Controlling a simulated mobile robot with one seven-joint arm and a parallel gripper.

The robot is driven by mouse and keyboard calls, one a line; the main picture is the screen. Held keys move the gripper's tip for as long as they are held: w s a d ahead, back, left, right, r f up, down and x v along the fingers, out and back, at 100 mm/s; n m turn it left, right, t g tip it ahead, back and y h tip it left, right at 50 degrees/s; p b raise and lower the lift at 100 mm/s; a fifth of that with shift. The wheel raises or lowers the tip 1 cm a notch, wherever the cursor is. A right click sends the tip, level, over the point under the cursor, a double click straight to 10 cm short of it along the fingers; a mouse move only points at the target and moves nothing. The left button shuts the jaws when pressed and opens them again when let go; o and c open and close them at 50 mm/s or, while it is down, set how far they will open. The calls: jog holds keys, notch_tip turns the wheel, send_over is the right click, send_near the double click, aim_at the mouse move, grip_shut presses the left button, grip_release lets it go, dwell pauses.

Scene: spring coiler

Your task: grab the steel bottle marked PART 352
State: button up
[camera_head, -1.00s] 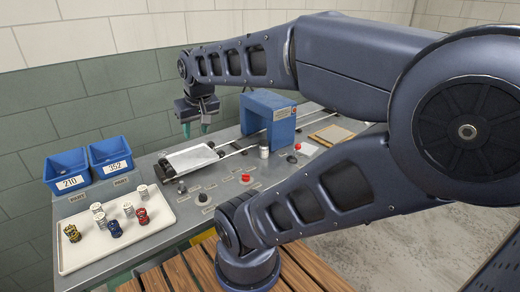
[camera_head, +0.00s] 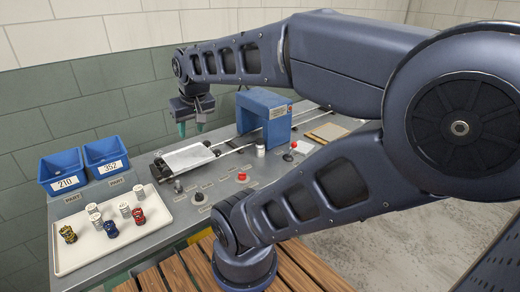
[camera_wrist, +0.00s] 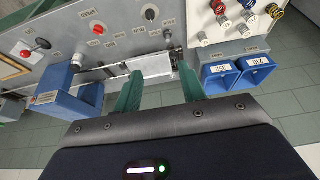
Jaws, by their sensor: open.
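My gripper (camera_head: 190,128) hangs open and empty above the machine's left part, its green fingers pointing down. In the wrist view its two green fingers (camera_wrist: 160,92) are spread apart with nothing between them. A small steel-coloured cylinder (camera_head: 260,148) stands on the bench in front of the blue housing, to the right of my gripper; it may be the bottle, but I can read no mark on it. A blue bin (camera_head: 107,155) carries the label 352. It also shows in the wrist view (camera_wrist: 218,82).
A blue bin (camera_head: 63,172) labelled 210 stands beside it. The blue housing (camera_head: 263,112) spans the machine's rails.

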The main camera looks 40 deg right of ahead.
jog(key=o, duration=0.6)
jog(key=shift+c, duration=0.2)
jog(key=w+d+f+n+g+h, duration=0.15)
jog(key=w+d+n, duration=0.25)
jog(key=w+d, duration=0.5)
jog(key=n+g+h, duration=0.2)
jog(key=n+g, duration=0.1)
jog(key=n, duration=1)
send_near(260, 140)
notch_tip(260, 140, down, 2)
jog(key=x, duration=0.6)
jog(key=shift+w+r, duration=0.1)
jog(key=shift+w, duration=0.2)
jog(key=shift+s+x, duration=0.15)
jog(key=shift+x, duration=1.15)
jog(key=shift+s+x, duration=0.1)
jog(key=shift+x, duration=1.25)
